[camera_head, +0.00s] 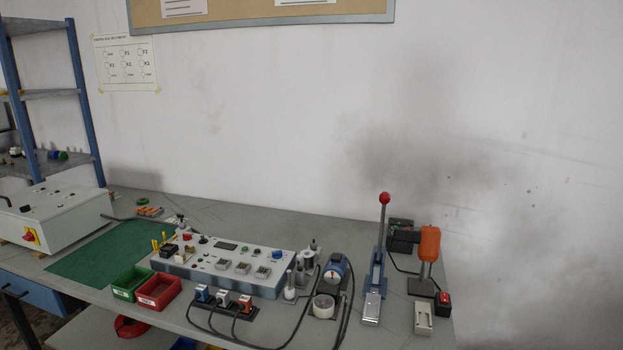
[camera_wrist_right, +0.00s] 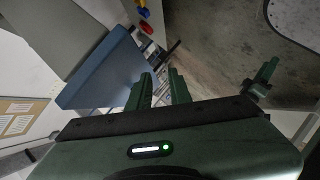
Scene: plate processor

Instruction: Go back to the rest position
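No gripper of mine shows in the head view. In the right wrist view, two dark green fingers of my right gripper (camera_wrist_right: 160,88) point up the picture, with a narrow gap and nothing held between them. The finger tips are apart from everything I can make out. My left gripper cannot be made out in either view.
In the head view a grey workbench (camera_head: 200,212) carries a control panel (camera_head: 225,258), red bin (camera_head: 158,291), green bin (camera_head: 130,283), lever press (camera_head: 378,262) and orange-handled tool (camera_head: 429,246). A shelf (camera_head: 45,95) stands left. Bare floor (camera_wrist_right: 225,45) shows in the wrist view.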

